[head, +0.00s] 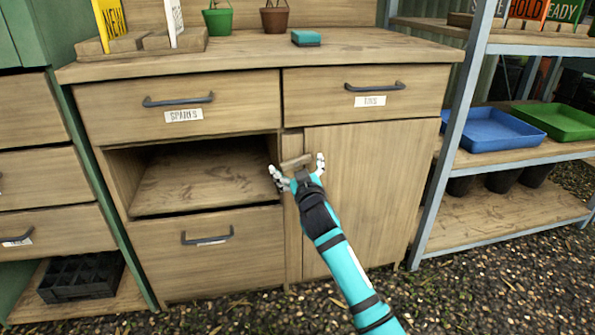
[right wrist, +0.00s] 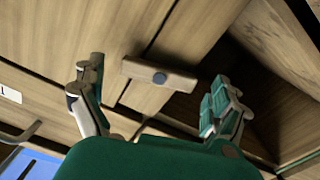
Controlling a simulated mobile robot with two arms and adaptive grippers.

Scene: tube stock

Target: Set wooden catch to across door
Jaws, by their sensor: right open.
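The wooden catch (head: 294,163) is a short light bar on the narrow post left of the door (head: 365,195). In the right wrist view the catch (right wrist: 180,80) shows a dark round pivot. It lies close to level, slightly tilted, and its door-side end appears to overlap the door's edge. The door looks shut. My right gripper (head: 299,169) is open, with one finger on each side of the catch. In the right wrist view its fingers (right wrist: 158,72) stand apart with the catch between them, and contact cannot be told. My left gripper is not in view.
An open cavity (head: 190,185) lies left of the post. Drawers with dark handles (head: 375,87) are above. The cabinet top holds a green pot (head: 217,21), a brown pot (head: 274,19) and a teal block (head: 306,38). A metal shelf with a blue tray (head: 487,131) stands right.

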